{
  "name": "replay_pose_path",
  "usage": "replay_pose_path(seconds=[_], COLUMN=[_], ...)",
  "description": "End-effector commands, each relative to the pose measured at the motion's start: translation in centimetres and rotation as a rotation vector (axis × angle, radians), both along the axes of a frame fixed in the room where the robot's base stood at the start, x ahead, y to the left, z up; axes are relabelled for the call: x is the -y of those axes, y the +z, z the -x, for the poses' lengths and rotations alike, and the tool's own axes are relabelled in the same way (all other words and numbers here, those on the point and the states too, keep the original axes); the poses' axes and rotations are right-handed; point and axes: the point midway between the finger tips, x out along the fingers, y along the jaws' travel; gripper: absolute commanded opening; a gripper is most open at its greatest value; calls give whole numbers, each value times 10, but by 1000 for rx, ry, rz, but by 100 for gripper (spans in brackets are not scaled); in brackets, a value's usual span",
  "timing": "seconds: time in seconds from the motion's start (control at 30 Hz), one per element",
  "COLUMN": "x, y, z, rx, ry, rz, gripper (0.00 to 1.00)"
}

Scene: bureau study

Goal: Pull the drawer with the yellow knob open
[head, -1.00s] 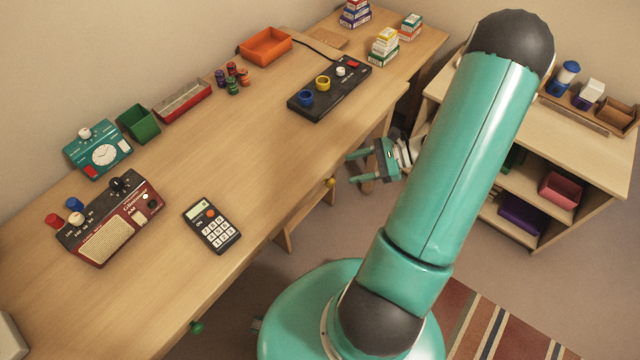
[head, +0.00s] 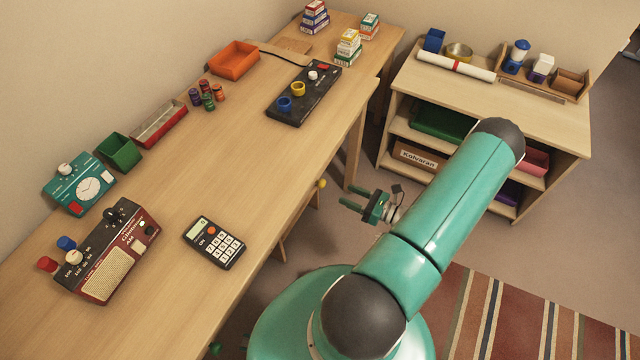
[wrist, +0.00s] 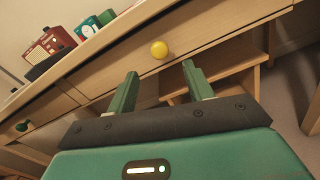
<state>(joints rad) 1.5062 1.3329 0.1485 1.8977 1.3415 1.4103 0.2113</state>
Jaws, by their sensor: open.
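The yellow knob (wrist: 159,49) sits on a wooden drawer front (wrist: 215,32) under the desk top; the drawer looks shut. In the head view the yellow knob (head: 322,184) shows at the desk's front edge, while the drawer front is mostly hidden. My gripper (wrist: 160,70) is open and empty. In the wrist view its two green fingers point toward the drawer, with the knob just beyond and between the tips. In the head view my gripper (head: 346,197) is to the right of and slightly below the knob, apart from it.
A green knob (wrist: 22,126) is on another drawer further left. The desk top (head: 200,165) holds a calculator (head: 214,243), a radio (head: 108,252) and a black panel (head: 303,95). A shelf unit (head: 480,105) stands at right; floor lies between it and the desk.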

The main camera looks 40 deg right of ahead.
Motion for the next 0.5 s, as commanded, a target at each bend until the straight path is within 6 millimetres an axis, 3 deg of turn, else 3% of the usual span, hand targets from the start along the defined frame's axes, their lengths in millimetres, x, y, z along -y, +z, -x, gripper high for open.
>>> replay_pose_path(seconds=[0.3,0.5], x=[-25,-36], y=[0,1], z=[-62,-90], rx=[1,1], ry=[6,5], rz=[-2,0], gripper=[52,52])
